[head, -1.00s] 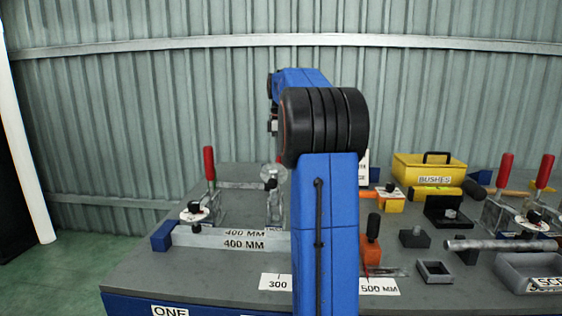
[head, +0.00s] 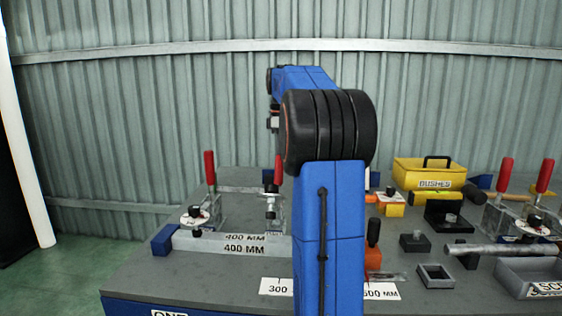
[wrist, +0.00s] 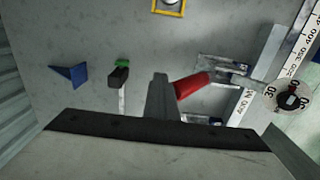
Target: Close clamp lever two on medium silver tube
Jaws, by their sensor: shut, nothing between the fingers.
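The second clamp's red lever (head: 279,168) stands near upright beside my arm, partly hidden by it. Its black and silver spindle (head: 270,205) shows below. The first clamp's red lever (head: 210,167) stands upright further left. A grey bar marked 400 MM (head: 220,240) lies in front of both clamps. I cannot clearly pick out the medium silver tube at the clamps. In the wrist view my gripper (wrist: 160,92) is shut and empty, with a red lever (wrist: 193,85) right beside the fingers; I cannot tell whether they touch. My arm hides the gripper in the head view.
On the right are a yellow BUSHES box (head: 428,172), a silver tube (head: 500,249), a grey bin (head: 530,275) and more red-levered clamps (head: 505,174). A dial disc (wrist: 290,98) is at the wrist view's right. The table's front left is clear.

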